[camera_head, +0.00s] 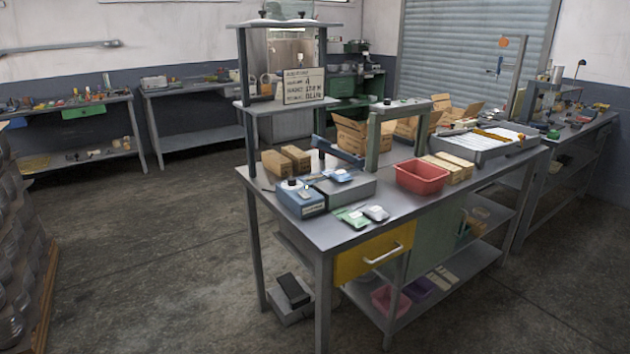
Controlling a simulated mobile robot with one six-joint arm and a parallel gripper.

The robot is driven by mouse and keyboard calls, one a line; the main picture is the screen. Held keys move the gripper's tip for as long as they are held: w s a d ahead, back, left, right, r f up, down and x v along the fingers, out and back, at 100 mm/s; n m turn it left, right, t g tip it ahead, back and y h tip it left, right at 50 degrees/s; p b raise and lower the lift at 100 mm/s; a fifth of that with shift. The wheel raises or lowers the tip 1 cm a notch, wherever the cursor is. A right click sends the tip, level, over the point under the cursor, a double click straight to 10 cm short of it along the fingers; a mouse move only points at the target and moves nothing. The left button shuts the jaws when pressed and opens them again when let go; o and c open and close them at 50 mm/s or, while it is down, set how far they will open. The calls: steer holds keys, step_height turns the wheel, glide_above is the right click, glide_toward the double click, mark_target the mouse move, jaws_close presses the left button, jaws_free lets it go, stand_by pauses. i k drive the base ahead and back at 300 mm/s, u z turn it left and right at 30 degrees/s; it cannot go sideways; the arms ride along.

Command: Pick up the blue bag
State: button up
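A small blue bag (340,176) with a pale label lies flat on top of a low grey box (350,191) on the grey workbench (308,228). In front of it, a green bag (350,217) and a whitish bag (376,213) lie on the bench near its front edge. My gripper does not show in this view.
A blue device (300,199) stands left of the blue bag, with brown cartons (275,164) behind. A frame post (373,145) and red bin (421,177) are to the right. A yellow drawer (373,253) is below. The floor (160,270) at left is clear.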

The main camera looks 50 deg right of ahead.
mark_target(341, 176)
steer(key=u, duration=0.2)
steer(key=k, duration=0.3)
steer(key=u, duration=2.55)
steer(key=k, duration=1.8)
steer(key=z, duration=0.1)
